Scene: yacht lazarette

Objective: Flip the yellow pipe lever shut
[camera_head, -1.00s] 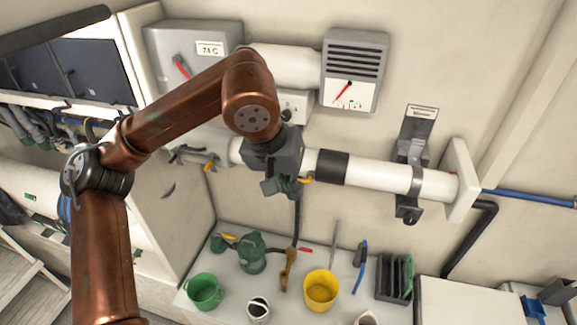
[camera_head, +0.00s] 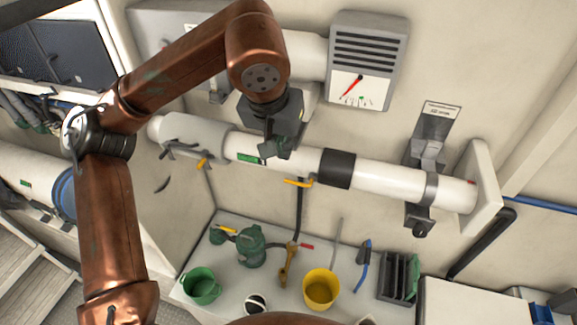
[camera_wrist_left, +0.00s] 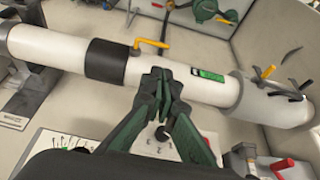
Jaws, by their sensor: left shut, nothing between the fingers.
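The yellow lever (camera_head: 297,183) sits on the lower side of the white pipe (camera_head: 390,178), just left of its black band (camera_head: 338,168). Its handle points left, roughly along the pipe. The wrist view shows the lever (camera_wrist_left: 152,43) whole, beyond the fingertips and apart from them. My left gripper (camera_head: 266,152) is shut and empty, over the pipe left of the lever and next to the green label. In the wrist view the left fingertips (camera_wrist_left: 160,73) are together in front of the pipe. My right gripper is not in view.
A smaller yellow handle (camera_head: 202,163) is under the pipe's left part. A gauge box (camera_head: 366,62) hangs above the pipe, and a bracket (camera_head: 428,160) clamps its right part. Below, a bench holds a green mug (camera_head: 201,286), a yellow bucket (camera_head: 321,289) and a black rack (camera_head: 398,276).

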